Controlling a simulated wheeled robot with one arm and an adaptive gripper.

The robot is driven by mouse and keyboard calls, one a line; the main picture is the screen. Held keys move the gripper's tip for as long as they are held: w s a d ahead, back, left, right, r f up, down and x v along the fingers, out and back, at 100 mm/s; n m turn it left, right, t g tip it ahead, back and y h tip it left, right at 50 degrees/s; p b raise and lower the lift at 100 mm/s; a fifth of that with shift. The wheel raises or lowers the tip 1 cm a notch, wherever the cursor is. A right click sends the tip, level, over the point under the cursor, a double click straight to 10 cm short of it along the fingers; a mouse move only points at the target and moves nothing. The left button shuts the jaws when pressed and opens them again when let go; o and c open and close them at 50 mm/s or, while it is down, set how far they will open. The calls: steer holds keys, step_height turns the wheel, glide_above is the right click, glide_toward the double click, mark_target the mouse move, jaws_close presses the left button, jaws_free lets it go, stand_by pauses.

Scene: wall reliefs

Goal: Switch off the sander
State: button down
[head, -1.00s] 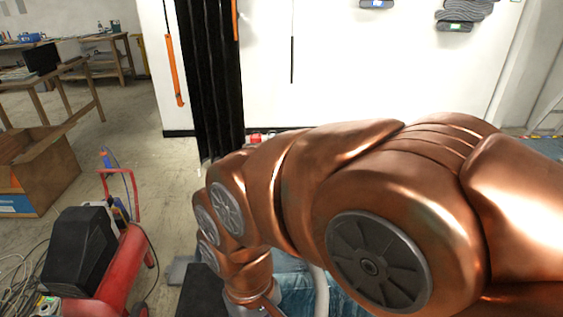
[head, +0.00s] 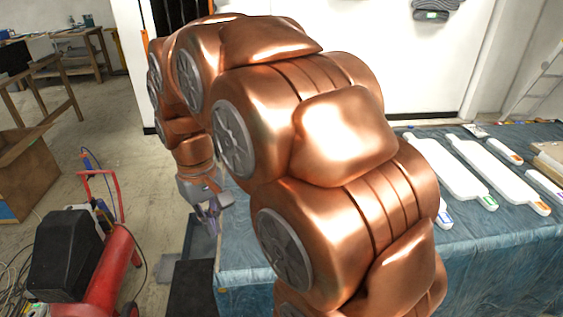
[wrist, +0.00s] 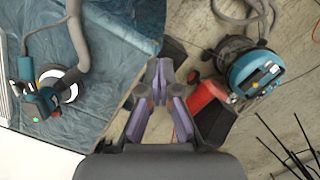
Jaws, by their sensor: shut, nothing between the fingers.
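A teal and black sander (wrist: 42,102) with a round white disc at its side rests on the blue-covered table (wrist: 110,50) at the left of the wrist view. A thick grey hose runs up from beside it. My gripper (wrist: 158,80) is shut and empty, to the right of the sander and apart from it, over the table's edge. In the head view my gripper (head: 208,218) hangs beside the table's left end. The sander is not visible in the head view, where my arm covers part of the table. Its switch is too small to make out.
A teal-topped machine with a hose (wrist: 255,70) stands on the floor at the wrist view's right. In the head view, a red machine (head: 110,270) stands left. White long-handled boards (head: 500,170) lie on the table's right part.

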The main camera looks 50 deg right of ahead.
steer(key=w+d+r+m+p, duration=0.1)
steer(key=w+d+r+p, duration=0.25)
steer(key=w+d, duration=1.6)
steer(key=d+f+m+p, duration=0.1)
steer(key=d+f+p, duration=0.1)
steer(key=d, duration=0.9)
steer(key=w+d+f+t+p, duration=0.1)
steer(key=d+f, duration=0.4)
steer(key=d, duration=0.7)
steer(key=shift+f+m+p, duration=0.3)
steer(key=shift+m+p, duration=0.05)
steer(key=shift+m, duration=0.05)
